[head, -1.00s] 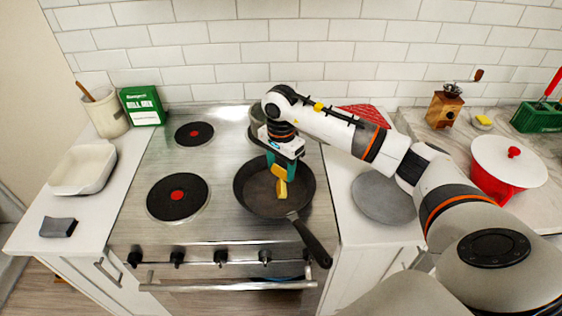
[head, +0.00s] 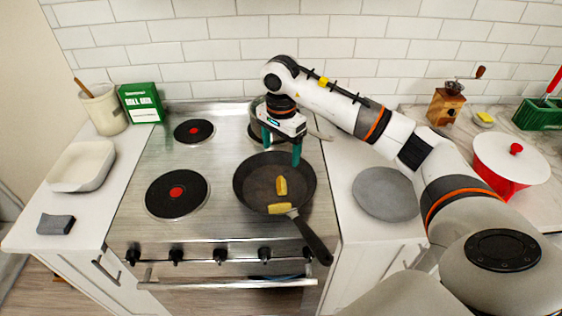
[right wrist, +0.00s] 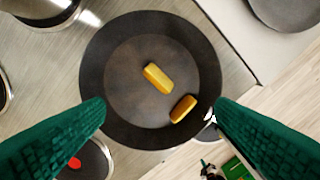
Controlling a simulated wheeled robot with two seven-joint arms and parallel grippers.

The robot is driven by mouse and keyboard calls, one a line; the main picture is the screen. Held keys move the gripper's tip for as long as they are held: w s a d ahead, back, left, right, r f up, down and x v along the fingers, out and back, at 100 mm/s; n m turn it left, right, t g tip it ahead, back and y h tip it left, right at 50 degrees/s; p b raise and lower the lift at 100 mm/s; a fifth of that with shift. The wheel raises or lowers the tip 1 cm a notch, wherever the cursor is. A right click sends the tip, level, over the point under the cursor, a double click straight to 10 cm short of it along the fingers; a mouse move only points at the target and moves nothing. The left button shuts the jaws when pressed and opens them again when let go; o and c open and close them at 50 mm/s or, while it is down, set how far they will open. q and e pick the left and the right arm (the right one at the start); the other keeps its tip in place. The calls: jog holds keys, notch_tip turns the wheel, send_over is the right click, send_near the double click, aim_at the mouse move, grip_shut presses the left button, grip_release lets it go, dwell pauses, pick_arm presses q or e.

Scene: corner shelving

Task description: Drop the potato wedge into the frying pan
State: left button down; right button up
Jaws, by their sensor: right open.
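The dark frying pan (head: 250,190) sits on the front right of the stove, its handle pointing to the front right. One yellow potato wedge (head: 281,186) lies on the pan floor; it also shows in the right wrist view (right wrist: 157,78). A second potato wedge (head: 281,208) lies inside the pan at the front side wall near the handle, also in the right wrist view (right wrist: 184,109). My right gripper (head: 282,150) is open and empty above the pan, its fingers (right wrist: 160,106) spread wide and clear of both wedges. My left gripper is not in view.
A pot stands on the back right burner behind my gripper, partly hidden. A grey plate (head: 384,193) lies on the counter to the right, with a red pot (head: 490,184) beyond. The left burners (head: 177,194) are bare. A white dish (head: 82,166) is at the left.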

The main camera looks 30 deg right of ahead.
notch_tip(320, 180, up, 7)
jog(key=shift+b, duration=0.4)
